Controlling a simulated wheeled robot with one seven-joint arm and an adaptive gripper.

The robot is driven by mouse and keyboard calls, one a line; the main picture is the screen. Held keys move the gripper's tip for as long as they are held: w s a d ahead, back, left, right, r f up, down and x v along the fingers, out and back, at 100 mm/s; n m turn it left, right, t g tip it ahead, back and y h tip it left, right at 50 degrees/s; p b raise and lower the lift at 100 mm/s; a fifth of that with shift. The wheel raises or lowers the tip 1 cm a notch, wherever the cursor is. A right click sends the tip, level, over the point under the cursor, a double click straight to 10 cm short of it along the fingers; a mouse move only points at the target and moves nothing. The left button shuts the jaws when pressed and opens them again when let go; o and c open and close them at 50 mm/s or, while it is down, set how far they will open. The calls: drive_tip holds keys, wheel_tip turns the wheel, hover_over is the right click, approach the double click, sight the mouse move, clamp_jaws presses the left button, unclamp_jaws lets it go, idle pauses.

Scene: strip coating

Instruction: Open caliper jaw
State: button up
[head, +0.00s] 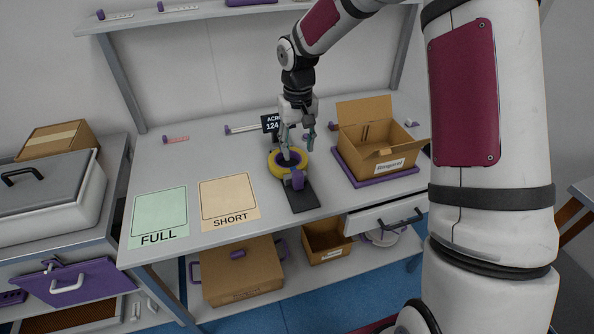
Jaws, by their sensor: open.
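My gripper (297,148) is open and points down over the work table, with its fingertips just above or beside a yellow ring (273,163). I cannot tell whether they touch it. The ring has a purple centre and sits on a dark base plate (303,199) with a purple block (297,180) at its front. A slim pale bar with a purple end (240,128) lies farther back on the table and may be the caliper. The view is too small to show its jaws or confirm this. Nothing shows between my fingers.
A black sign (270,123) stands behind the ring. An open cardboard box (378,165) on a purple tray (352,178) is to the right. A green FULL mat (158,238) and a tan SHORT mat (229,220) lie at left. The back left of the table is mostly clear.

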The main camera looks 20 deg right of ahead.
sight(298, 173)
wheel_tip(298, 173, down, 10)
idle(0.4)
drive_tip(key=shift+s, duration=0.1)
clamp_jaws()
